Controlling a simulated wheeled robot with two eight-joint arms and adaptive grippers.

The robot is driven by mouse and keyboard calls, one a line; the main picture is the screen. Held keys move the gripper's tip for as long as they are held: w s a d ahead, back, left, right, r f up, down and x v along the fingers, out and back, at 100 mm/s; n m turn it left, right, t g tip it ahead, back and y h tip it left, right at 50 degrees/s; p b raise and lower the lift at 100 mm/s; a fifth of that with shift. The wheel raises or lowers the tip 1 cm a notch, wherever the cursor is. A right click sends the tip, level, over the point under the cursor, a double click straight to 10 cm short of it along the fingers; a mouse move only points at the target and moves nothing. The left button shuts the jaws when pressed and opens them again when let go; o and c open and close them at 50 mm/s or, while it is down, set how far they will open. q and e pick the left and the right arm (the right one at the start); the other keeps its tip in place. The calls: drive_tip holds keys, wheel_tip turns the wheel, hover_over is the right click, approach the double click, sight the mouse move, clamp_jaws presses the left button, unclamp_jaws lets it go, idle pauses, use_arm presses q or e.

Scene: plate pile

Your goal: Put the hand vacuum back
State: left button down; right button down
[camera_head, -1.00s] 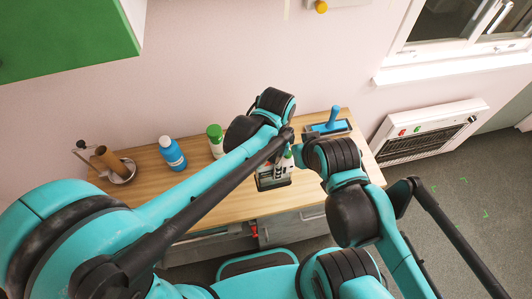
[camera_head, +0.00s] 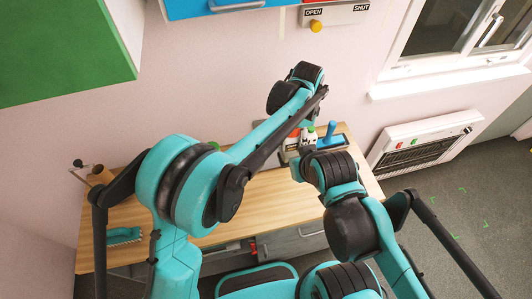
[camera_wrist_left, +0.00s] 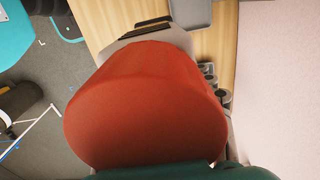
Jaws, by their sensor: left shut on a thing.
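The hand vacuum (camera_wrist_left: 145,105) fills the left wrist view as a large red rounded body; a pale grey part with dark slots shows beyond it. In the head view, only a little orange-red and grey of it (camera_head: 293,133) shows under my left arm. My left gripper (camera_head: 306,134) is shut on it over the right part of the counter; its fingers are mostly hidden.
The wooden counter (camera_head: 270,195) is clear in its middle front. A teal brush (camera_head: 124,236) lies at its left, and a brown roll (camera_head: 101,174) stands at the back left. A green-capped bottle is mostly behind my arm. A wall heater (camera_head: 425,140) is at right.

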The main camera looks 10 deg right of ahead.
use_arm(q)
drive_tip(key=w+a+f+b, duration=0.1)
drive_tip(key=w+a+f, duration=0.6)
drive_tip(key=f, duration=0.3)
drive_tip(key=shift+w+a+f, duration=0.4)
drive_tip(key=shift+w, duration=0.3)
drive_tip(key=shift+f, duration=0.15)
drive_tip(key=c, duration=0.6)
unclamp_jaws()
